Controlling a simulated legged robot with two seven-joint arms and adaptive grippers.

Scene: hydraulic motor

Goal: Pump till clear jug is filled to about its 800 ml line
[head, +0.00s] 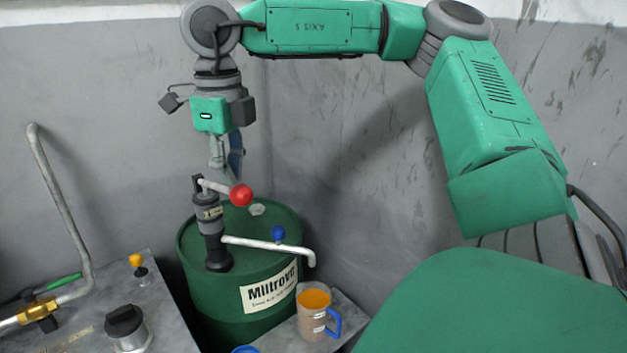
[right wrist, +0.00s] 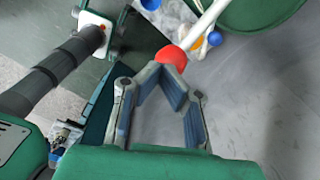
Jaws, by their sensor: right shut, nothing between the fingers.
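A hand pump (head: 210,225) stands upright on a green drum (head: 205,300). Its lever (head: 215,186) ends in a red ball knob (head: 241,194), which also shows in the right wrist view (right wrist: 172,57). My right gripper (head: 232,180) is shut and empty, its fingertips close to the red knob; I cannot tell whether they touch it. The pump's spout (head: 270,245) bends down above the clear jug (head: 312,322), which has a blue handle. Orange shows in the jug's upper part; its marks are too small to read. My left gripper is out of view.
A blue ball (head: 278,233) shows by the spout. A grey workbench (head: 80,335) at left carries a bent pipe (head: 60,200), a brass fitting (head: 38,310) and a black-capped part (head: 125,320). A grey wall stands behind the drum.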

